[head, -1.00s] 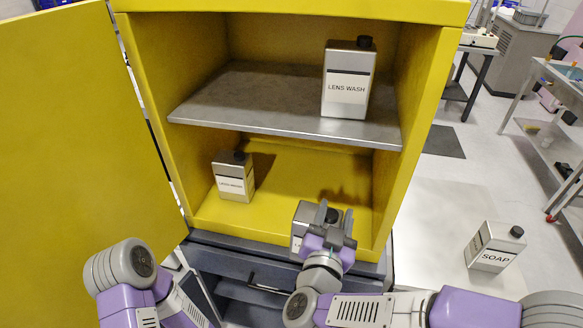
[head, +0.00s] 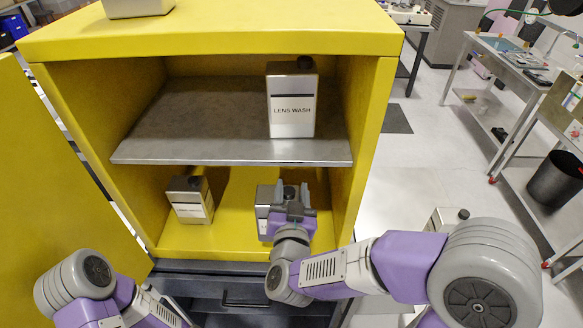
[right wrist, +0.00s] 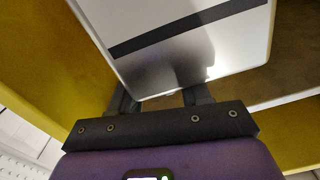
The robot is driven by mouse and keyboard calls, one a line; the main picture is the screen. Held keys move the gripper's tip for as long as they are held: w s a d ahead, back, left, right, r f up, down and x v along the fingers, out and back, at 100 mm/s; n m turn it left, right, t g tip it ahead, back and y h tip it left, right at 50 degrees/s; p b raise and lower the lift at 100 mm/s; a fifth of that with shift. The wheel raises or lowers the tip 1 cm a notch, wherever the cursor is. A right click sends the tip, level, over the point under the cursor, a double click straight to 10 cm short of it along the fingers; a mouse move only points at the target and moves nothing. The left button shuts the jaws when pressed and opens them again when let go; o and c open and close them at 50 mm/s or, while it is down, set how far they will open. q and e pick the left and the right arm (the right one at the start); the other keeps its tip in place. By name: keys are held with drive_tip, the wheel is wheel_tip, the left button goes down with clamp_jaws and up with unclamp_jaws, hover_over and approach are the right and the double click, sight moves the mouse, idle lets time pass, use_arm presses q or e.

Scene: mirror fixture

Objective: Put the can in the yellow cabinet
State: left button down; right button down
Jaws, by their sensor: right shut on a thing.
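The yellow cabinet (head: 215,42) stands open in front of me, with a grey shelf (head: 230,152) across its middle. My right gripper (head: 292,196) is inside the lower compartment, towards its right side. It is shut on a silver can (head: 263,208) with a dark cap, mostly covered by the gripper. The can's pale face with a dark stripe (right wrist: 190,35) fills the top of the right wrist view. I cannot tell if its base touches the cabinet floor. My left arm shows at the lower left, but its gripper is out of view.
A lens wash can (head: 291,105) stands on the shelf's right. Another labelled can (head: 190,200) stands at the lower left. The yellow door (head: 40,185) hangs open at left. A soap can (head: 447,217) is partly hidden behind my right arm. Another container (head: 138,6) sits on top.

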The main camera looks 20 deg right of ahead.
drive_tip(key=b+x, duration=0.1)
drive_tip(key=x, duration=1)
wheel_tip(320, 180, down, 7)
drive_tip(key=b, duration=0.2)
drive_tip(key=shift+r, duration=0.15)
drive_tip(key=shift+w+d+b, duration=0.15)
drive_tip(key=shift+b, duration=0.15)
drive_tip(key=c, duration=0.9)
unclamp_jaws()
drive_tip(key=shift+f, duration=0.3)
drive_tip(key=shift+c, duration=0.2)
drive_tip(key=o, duration=0.4)
drive_tip(key=shift+o, duration=0.2)
drive_tip(key=shift+r, duration=0.15)
